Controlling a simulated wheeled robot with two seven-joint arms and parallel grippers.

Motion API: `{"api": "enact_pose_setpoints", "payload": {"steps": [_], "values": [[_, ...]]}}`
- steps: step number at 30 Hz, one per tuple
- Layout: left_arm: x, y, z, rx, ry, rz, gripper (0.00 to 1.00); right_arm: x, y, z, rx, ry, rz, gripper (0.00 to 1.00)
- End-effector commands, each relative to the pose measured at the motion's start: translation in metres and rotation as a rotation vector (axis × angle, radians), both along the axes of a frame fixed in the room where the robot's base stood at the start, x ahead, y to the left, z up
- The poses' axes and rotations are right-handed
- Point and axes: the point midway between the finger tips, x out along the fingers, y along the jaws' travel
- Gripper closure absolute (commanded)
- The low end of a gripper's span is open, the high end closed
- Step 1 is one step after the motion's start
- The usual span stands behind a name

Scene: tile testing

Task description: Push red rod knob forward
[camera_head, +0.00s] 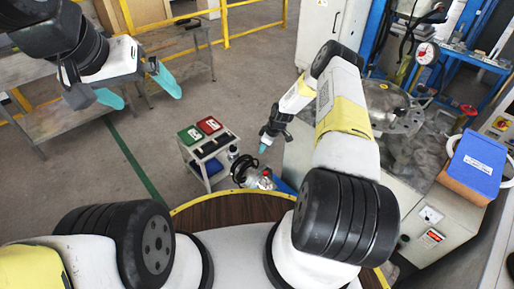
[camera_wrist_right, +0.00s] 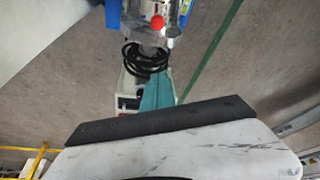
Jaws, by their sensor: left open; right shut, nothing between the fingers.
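A red knob-like ball (camera_head: 468,110) sits beside the grey machine at the right of the head view; I cannot tell how it is mounted. A small round red part (camera_wrist_right: 157,22) shows on a silver cylinder with a black coil in the right wrist view. I cannot tell which is the rod knob. My right gripper (camera_head: 264,147) is shut and empty, pointing down left of the grey machine, well apart from the red ball. Its teal fingers (camera_wrist_right: 158,92) are together in the wrist view. My left gripper (camera_head: 140,92) is open and empty at the upper left.
A small trolley (camera_head: 208,160) with green and red boxes stands left of the right gripper. The silver device (camera_head: 260,182) is below it. The grey machine (camera_head: 385,108) and a blue-lidded box (camera_head: 478,160) are at right. Open floor lies at left.

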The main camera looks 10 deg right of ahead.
Motion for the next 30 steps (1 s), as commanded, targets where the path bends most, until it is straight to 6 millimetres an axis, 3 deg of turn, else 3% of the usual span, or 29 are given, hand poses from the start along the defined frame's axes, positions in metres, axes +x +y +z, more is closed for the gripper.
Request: {"api": "enact_pose_setpoints", "payload": {"steps": [1, 3, 11, 24, 30], "values": [[0.0, 0.0, 0.0, 0.0, 0.0, 0.0, 0.0, -0.005, 0.003, -0.016, 0.007, 0.004, 0.007, 1.0], [0.0, 0.0, 0.0, 0.0, 0.0, 0.0, 0.0, -0.007, 0.004, -0.029, 0.012, 0.003, 0.015, 1.0], [0.0, 0.0, 0.0, 0.0, 0.0, 0.0, 0.0, -0.007, 0.011, -0.054, 0.015, 0.002, 0.023, 1.0], [0.0, 0.0, 0.0, 0.0, 0.0, 0.0, 0.0, 0.007, 0.036, -0.132, 0.014, 0.003, 0.021, 1.0], [0.0, 0.0, 0.0, 0.0, 0.0, 0.0, 0.0, -0.006, 0.011, -0.134, 0.014, 0.003, 0.02, 1.0]]}}
